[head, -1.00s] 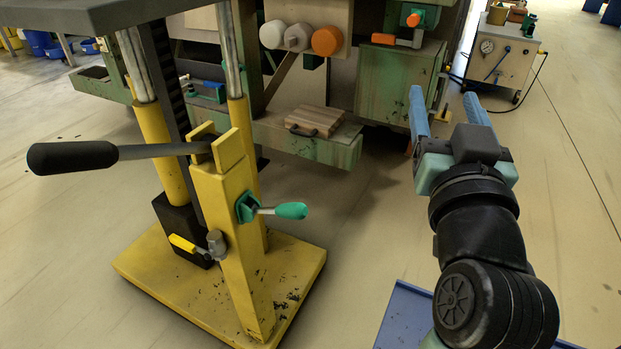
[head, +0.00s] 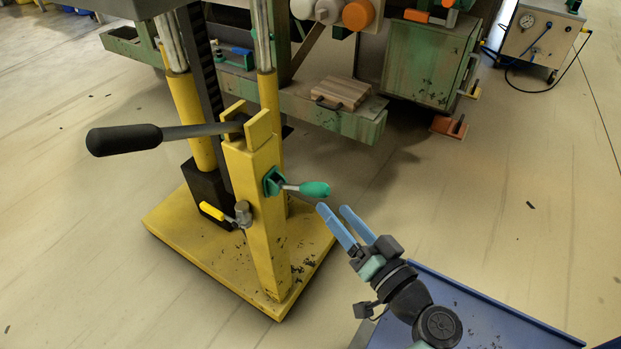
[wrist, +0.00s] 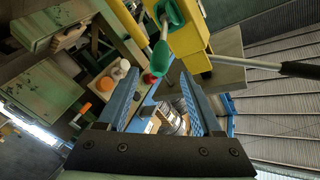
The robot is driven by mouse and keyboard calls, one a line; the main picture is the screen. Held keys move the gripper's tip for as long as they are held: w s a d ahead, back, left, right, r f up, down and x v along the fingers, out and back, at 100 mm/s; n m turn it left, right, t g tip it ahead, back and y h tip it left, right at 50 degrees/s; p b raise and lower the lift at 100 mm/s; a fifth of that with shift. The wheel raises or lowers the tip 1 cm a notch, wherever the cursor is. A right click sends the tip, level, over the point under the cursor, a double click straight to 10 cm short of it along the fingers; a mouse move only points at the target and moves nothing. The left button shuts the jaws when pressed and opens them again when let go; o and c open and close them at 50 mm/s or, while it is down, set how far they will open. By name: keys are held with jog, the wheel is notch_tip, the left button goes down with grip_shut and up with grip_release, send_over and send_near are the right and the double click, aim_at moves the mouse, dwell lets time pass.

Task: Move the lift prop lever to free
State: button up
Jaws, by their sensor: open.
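The yellow lift (head: 262,205) carries three levers, and no labels are readable to tell which is the lift prop lever. A green-knobbed lever (head: 315,188) sticks out to the right from a green bracket on the post. A shorter yellow-handled lever (head: 212,211) is lower on the left. A long black-gripped lever (head: 125,139) extends left from the post top. My gripper (head: 332,208) is open and empty, its blue fingertips just below and right of the green knob. In the wrist view the green knob (wrist: 162,57) appears beyond the fingertips (wrist: 158,78), between them sideways; no contact is visible.
A green machine (head: 330,110) with a wooden block (head: 342,92) on its ledge stands behind. A gauge cart (head: 535,38) is at the back right. A blue surface (head: 480,318) lies at the lower right.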

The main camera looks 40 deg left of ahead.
aim_at(302, 188)
jog(key=b+x, duration=0.1)
jog(key=x, duration=0.9)
grip_shut()
dwell(1.2)
